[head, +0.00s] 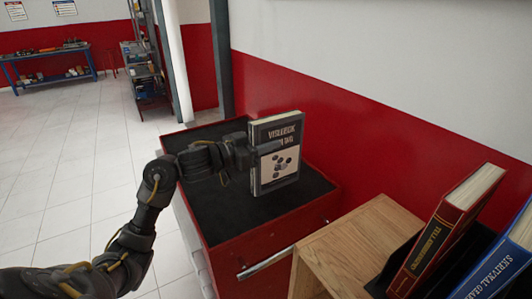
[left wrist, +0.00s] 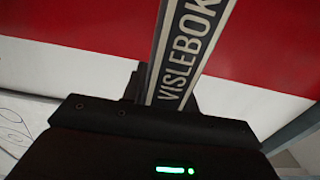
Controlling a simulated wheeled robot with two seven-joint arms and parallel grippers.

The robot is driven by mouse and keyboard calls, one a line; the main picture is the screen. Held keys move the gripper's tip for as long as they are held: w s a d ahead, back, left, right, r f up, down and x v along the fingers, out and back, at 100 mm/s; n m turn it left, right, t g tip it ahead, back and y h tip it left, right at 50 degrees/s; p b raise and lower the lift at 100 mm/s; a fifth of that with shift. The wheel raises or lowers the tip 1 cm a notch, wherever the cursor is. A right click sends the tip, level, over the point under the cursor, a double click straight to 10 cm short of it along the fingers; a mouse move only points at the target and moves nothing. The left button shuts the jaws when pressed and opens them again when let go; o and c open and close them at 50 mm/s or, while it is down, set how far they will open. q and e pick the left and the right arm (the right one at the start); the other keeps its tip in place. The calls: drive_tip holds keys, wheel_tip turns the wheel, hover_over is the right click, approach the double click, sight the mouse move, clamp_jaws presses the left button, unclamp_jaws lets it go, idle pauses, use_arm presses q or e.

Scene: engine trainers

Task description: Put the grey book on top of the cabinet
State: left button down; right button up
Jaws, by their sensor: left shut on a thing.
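The grey book (head: 277,153) is upright, with its printed front cover facing me, over the black top of the red cabinet (head: 255,245). In the left wrist view the lettered spine of the book (left wrist: 188,45) sticks up from between the fingers of my left gripper (left wrist: 160,98). My right gripper is not in view.
A wooden stand (head: 358,245) is at the front right. A red book (head: 447,232) and a blue book (head: 505,262) lean in a black holder there. A red and white wall runs behind the cabinet. A shelf (head: 143,75) and a blue workbench (head: 50,70) are far back left.

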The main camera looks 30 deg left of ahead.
use_arm(q)
wheel_tip(320, 180, down, 3)
drive_tip(key=shift+w+a+f, duration=0.1)
drive_tip(key=shift+f, duration=0.1)
drive_tip(key=c, duration=1.1)
unclamp_jaws()
drive_tip(key=b+v, duration=0.1)
drive_tip(key=v, duration=1.1)
drive_tip(key=shift+b, duration=0.35)
